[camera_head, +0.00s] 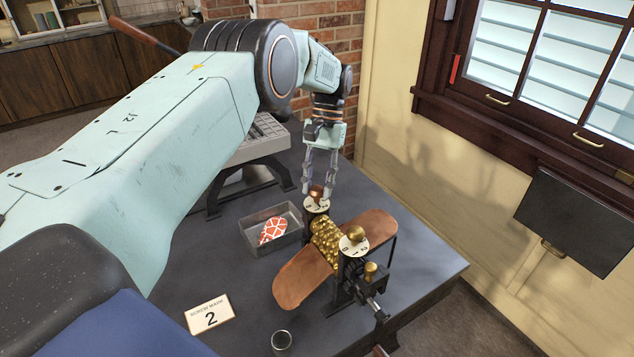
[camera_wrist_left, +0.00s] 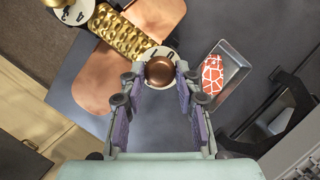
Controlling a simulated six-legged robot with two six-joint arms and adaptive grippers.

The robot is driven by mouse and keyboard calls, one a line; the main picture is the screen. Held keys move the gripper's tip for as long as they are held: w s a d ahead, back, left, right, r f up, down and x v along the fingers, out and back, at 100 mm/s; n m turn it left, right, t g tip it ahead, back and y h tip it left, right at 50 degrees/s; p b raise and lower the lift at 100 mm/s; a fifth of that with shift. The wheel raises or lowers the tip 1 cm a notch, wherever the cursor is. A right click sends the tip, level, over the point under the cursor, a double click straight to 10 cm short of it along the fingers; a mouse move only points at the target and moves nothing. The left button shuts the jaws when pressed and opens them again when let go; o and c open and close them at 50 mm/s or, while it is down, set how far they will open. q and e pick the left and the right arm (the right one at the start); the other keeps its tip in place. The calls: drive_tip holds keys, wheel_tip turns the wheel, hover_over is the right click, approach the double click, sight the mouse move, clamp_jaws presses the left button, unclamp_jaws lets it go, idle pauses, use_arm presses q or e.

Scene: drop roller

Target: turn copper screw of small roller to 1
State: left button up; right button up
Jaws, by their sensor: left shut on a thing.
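The small roller, a brass embossed cylinder (camera_head: 326,241), sits between copper plates (camera_head: 303,281) on the dark table; it also shows in the left wrist view (camera_wrist_left: 122,32). The copper screw (camera_head: 316,191) stands on a white numbered dial (camera_head: 317,206) at the roller's far end. A brass screw (camera_head: 355,233) with a second dial (camera_head: 354,246) is at the near end. My left gripper (camera_head: 318,190) comes down from above and is shut on the copper screw (camera_wrist_left: 160,71), with a finger on each side. The fingers and knob partly hide the far dial's marks. My right gripper is not in view.
A metal tray (camera_head: 288,212) with a red-and-white patterned piece (camera_head: 273,230) lies left of the roller. A card (camera_head: 210,314) reads "SCREW MARK 2". A small metal cup (camera_head: 281,341) stands near the front. A dark stand (camera_head: 262,164) is behind the tray.

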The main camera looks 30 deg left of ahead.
use_arm(q)
drive_tip(key=shift+w+d+r+m+y+p, duration=0.15)
drive_tip(key=shift+m+y, duration=0.3)
drive_tip(key=shift+m, duration=0.7)
drive_tip(key=shift+m+y+p, duration=0.25)
drive_tip(key=shift+m+y, duration=0.2)
drive_tip(key=shift+m, duration=0.7)
drive_tip(key=o, duration=1.1)
drive_tip(key=shift+o, duration=0.2)
drive_tip(key=v, duration=0.7)
drive_tip(key=shift+d, duration=0.15)
